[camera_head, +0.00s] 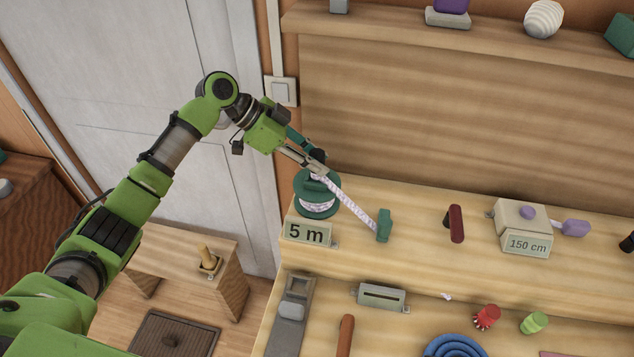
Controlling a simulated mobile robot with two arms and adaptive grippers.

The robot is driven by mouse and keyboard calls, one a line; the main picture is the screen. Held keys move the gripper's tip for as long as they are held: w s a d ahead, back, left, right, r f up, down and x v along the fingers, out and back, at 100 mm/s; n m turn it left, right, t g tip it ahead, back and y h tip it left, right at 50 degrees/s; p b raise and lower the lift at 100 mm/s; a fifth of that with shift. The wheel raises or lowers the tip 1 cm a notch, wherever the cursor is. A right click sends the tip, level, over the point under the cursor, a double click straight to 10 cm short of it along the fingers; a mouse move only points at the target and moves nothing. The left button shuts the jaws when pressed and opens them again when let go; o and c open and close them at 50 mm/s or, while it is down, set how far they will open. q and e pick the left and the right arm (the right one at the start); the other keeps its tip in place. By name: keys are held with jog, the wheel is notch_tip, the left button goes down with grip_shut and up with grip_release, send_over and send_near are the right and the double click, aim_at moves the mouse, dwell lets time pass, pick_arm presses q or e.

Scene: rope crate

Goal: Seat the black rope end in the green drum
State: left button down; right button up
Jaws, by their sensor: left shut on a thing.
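The green drum (317,208) with pale rope wound on it stands on the upper step of the wooden bench, behind a "5 m" sign. My left gripper (313,161) comes in from the upper left and is shut on the black rope end (319,155), just above the drum's top. The fingers partly hide this end, and I cannot tell whether it touches the drum. A pale twisted rope (348,205) runs from beneath the gripper down to the right, to a green end piece (384,225). My right gripper is not in view.
The "5 m" sign (308,234) stands close in front of the drum. A dark red cylinder (456,223) and a "150 cm" box (522,218) are to the right. The lower step holds a grey slotted block (381,297) and a blue coil (454,346).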

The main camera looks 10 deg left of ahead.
pick_arm(q)
jog(key=shift+f+b, duration=0.65)
jog(key=shift+f, duration=0.5)
dwell(0.9)
jog(key=c, duration=1.6)
grip_release()
jog(key=shift+c, duration=0.2)
jog(key=v, duration=1.2)
